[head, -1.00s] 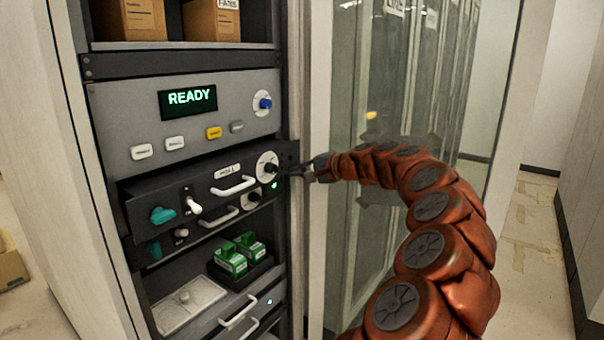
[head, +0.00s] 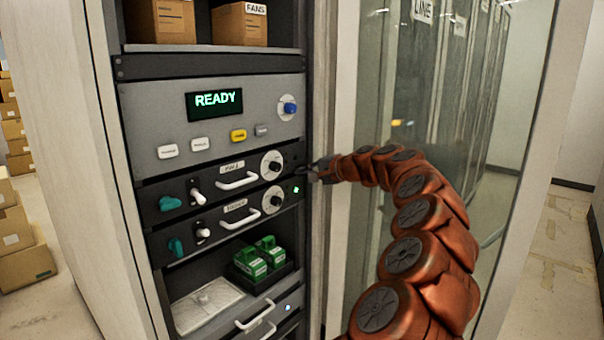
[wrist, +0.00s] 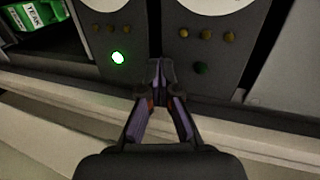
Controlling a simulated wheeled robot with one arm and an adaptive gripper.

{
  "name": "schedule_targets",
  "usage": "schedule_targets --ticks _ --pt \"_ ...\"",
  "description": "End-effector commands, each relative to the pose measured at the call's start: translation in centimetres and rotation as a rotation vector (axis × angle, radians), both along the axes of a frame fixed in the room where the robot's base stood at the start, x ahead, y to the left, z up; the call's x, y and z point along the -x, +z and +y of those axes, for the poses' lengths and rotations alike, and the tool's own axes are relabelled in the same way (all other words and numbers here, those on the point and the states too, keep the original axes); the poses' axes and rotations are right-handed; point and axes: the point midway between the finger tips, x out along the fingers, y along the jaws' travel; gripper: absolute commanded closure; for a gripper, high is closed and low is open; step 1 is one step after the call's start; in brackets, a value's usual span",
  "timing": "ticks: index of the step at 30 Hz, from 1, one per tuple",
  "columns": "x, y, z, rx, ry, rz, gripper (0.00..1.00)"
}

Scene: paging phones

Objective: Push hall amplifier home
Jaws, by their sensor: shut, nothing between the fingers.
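The hall amplifier (head: 217,178) is the upper of two dark units in the rack, with a white handle, teal knob, white lever and round dial. Its face now looks about level with the lower unit (head: 225,225). My gripper (head: 313,170) is shut and empty at the hall amplifier's right end. In the wrist view, my closed fingertips (wrist: 157,72) are in front of the hall amplifier's face (wrist: 215,65), near its edge; I cannot tell whether they touch. Its small green lamp looks dark, while the lower unit's lamp (wrist: 118,58) glows green.
Above is a grey panel (head: 165,120) with a READY display (head: 215,103). Green modules (head: 262,255) sit on a shelf below. A glass door (head: 390,105) stands to the right, close to my arm. Cardboard boxes (head: 15,240) are at the left.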

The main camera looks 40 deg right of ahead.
Motion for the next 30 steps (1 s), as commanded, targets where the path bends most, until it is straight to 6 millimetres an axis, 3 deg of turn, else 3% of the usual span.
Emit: schedule_targets --ticks 5,18,30 --pt "2.6 0.1 -0.5 0.001 -0.003 -0.005 1.0" --pt "9.7 2.6 -1.3 0.002 0.005 -0.004 1.0" --pt "11.1 3.2 -1.5 0.001 0.005 -0.003 1.0"
